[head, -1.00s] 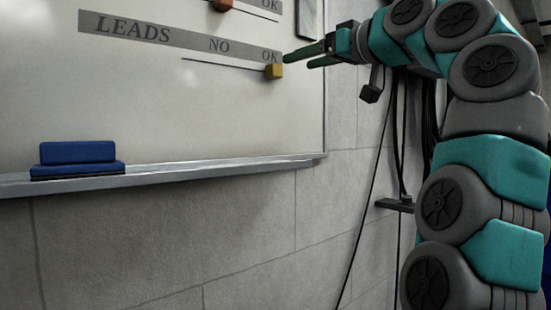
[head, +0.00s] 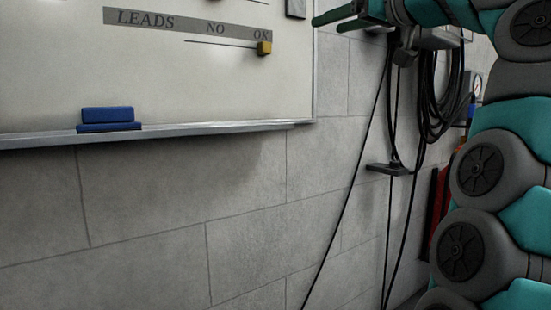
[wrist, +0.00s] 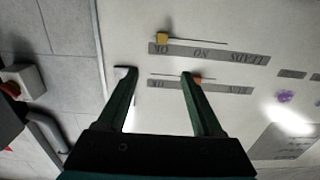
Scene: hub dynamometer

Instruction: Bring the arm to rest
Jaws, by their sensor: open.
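My gripper (head: 335,17) is at the top of the head view, just right of the whiteboard's right edge. In the wrist view its two green fingers (wrist: 158,75) are spread apart with nothing between them. The fingers point toward the whiteboard (head: 60,70) and look clear of it. A yellow slider knob (head: 264,48) sits at the OK end of the LEADS line, and it also shows in the wrist view (wrist: 162,37). An orange knob (wrist: 197,79) shows beside the right finger in the wrist view, by another label strip.
Black cables (head: 440,90) hang on the wall at the right, near my arm, with a small bracket (head: 388,169) below. The tiled wall under the board is bare.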

